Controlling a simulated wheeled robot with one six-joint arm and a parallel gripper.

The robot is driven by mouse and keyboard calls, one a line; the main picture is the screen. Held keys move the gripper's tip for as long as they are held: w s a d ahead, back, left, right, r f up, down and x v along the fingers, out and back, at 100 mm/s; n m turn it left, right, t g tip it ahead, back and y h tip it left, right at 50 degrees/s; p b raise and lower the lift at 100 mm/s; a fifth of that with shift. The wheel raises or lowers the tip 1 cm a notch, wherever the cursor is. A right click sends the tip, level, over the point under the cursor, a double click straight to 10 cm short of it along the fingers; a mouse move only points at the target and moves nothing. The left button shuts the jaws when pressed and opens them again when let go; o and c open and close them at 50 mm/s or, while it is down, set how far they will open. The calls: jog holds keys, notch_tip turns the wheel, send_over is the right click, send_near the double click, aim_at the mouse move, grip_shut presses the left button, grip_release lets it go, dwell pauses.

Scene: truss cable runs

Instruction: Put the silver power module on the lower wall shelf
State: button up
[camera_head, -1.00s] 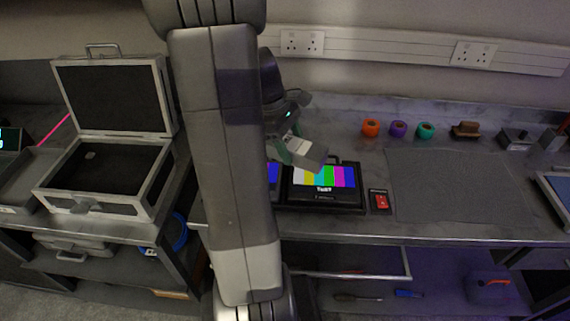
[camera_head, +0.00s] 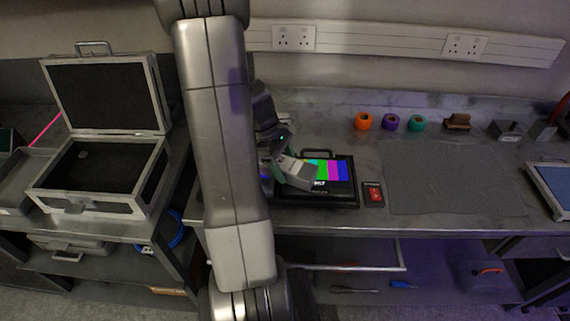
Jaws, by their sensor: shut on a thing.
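My gripper (camera_head: 280,162) is partly hidden behind my own arm, left of the middle of the view. It is shut on the silver power module (camera_head: 298,174), a small pale grey block. The module is tilted and hangs in front of the left part of the colour-bar screen. I cannot tell its exact height above the bench. I see no wall shelf in this view.
The colour-bar monitor (camera_head: 330,190) lies on the grey bench, with a red-and-black device (camera_head: 373,194) beside it. Orange (camera_head: 363,121), purple (camera_head: 391,121) and teal (camera_head: 416,123) rolls stand behind. The grey mat (camera_head: 440,178) is clear. An open silver case (camera_head: 98,178) is at left.

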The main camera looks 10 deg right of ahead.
jog(key=shift+f, duration=0.2)
jog(key=o, duration=1.4)
